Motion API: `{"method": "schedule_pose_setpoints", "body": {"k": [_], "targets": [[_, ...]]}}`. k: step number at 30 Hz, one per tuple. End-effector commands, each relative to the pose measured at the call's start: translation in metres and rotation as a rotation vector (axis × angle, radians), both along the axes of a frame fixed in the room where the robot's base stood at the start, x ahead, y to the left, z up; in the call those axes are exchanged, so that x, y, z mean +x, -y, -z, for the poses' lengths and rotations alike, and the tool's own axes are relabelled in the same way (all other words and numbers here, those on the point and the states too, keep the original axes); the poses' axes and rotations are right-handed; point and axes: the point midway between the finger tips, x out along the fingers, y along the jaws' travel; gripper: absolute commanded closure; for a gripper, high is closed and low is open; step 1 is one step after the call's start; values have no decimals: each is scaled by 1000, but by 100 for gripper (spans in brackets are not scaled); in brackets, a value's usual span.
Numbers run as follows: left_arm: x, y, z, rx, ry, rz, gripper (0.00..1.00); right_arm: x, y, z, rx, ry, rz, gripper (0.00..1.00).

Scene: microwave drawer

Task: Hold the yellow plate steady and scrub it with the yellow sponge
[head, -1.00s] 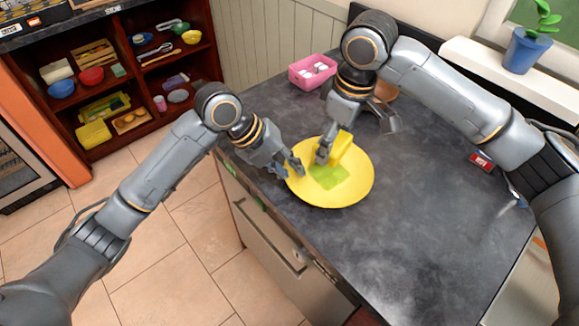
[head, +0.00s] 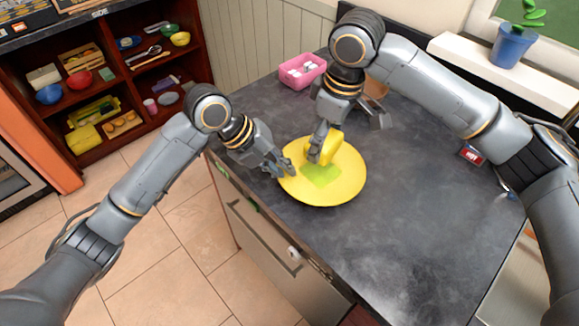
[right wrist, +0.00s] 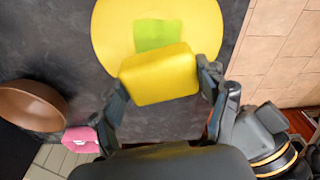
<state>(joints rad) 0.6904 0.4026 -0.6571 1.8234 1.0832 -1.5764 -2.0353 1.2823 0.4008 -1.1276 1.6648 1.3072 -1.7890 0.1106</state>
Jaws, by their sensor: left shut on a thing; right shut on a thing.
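The yellow plate (head: 335,190) lies on the dark countertop near its front-left edge, with a green patch (head: 321,175) on its middle. My left gripper (head: 284,170) is shut on the plate's left rim. My right gripper (head: 318,155) is shut on the yellow sponge (head: 328,150) and holds it at the plate's far side, beside the green patch. In the right wrist view the sponge (right wrist: 159,75) sits between both fingers and overlaps the near edge of the green patch (right wrist: 158,34). I cannot tell whether the sponge touches the plate.
A pink container (head: 303,71) with white items stands at the back. A brown bowl (right wrist: 28,105) is behind my right gripper. A small red box (head: 472,154) lies at the right. A shelf (head: 150,85) with dishes stands at the left.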

Motion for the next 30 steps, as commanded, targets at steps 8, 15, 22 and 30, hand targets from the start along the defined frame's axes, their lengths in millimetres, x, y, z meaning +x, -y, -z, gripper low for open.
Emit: {"method": "schedule_pose_setpoints", "body": {"k": [8,15,22,30], "targets": [[0,-1,1,4,-3,-1,100,0,1,2,-1,-1,0,51],[0,-1,2,4,-3,-1,100,0,1,16,0,-1,1,51],[0,-1,2,4,-3,-2,100,0,1,29,-1,-1,0,51],[0,-1,2,4,-3,-2,100,0,1,46,-1,-1,1,51]]}}
